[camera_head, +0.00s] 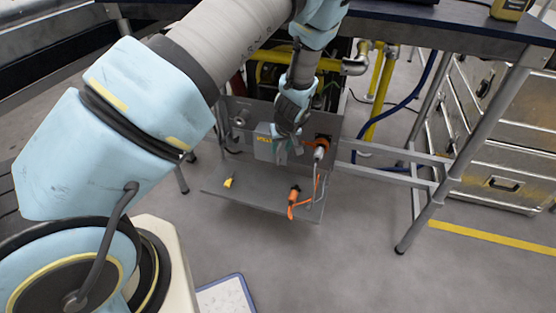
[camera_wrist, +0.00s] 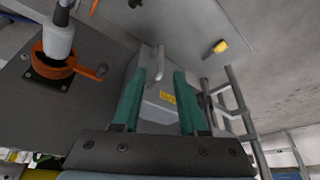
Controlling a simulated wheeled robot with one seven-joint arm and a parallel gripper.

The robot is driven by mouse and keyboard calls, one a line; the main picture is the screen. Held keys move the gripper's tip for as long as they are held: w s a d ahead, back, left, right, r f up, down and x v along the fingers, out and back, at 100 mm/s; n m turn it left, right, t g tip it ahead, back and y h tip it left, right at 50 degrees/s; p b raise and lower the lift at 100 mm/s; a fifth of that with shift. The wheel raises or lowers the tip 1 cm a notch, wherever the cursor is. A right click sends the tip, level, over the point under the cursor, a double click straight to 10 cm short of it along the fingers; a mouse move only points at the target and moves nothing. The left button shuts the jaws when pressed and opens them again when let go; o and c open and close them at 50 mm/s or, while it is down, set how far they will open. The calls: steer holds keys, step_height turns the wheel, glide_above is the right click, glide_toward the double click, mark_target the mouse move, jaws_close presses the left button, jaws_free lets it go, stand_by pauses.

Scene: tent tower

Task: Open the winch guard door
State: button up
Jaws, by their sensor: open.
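A grey box-shaped guard (camera_head: 262,148) with a yellow label is fixed on the dark grey panel under the table. It also shows in the wrist view (camera_wrist: 160,112), with a light grey bar handle (camera_wrist: 156,66) standing out from it. I cannot tell the door's edges or hinge; it looks shut. My gripper (camera_head: 287,150) is in front of the guard. In the wrist view my gripper (camera_wrist: 157,76) has its two green fingers apart, on either side of the handle and label. Whether the fingers touch anything is unclear. Part of the guard is hidden by my gripper.
An orange-collared connector (camera_head: 318,148) sits on the panel just right of the guard. An orange clip (camera_head: 293,197) and a small yellow piece (camera_head: 229,182) are on the grey shelf (camera_head: 258,193) below. A table leg (camera_head: 468,140) stands at right.

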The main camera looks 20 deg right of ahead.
mark_target(278, 156)
steer(key=x, duration=0.8)
steer(key=shift+s, duration=0.1)
steer(key=shift+a, duration=0.1)
jaws_close()
stand_by(1.1)
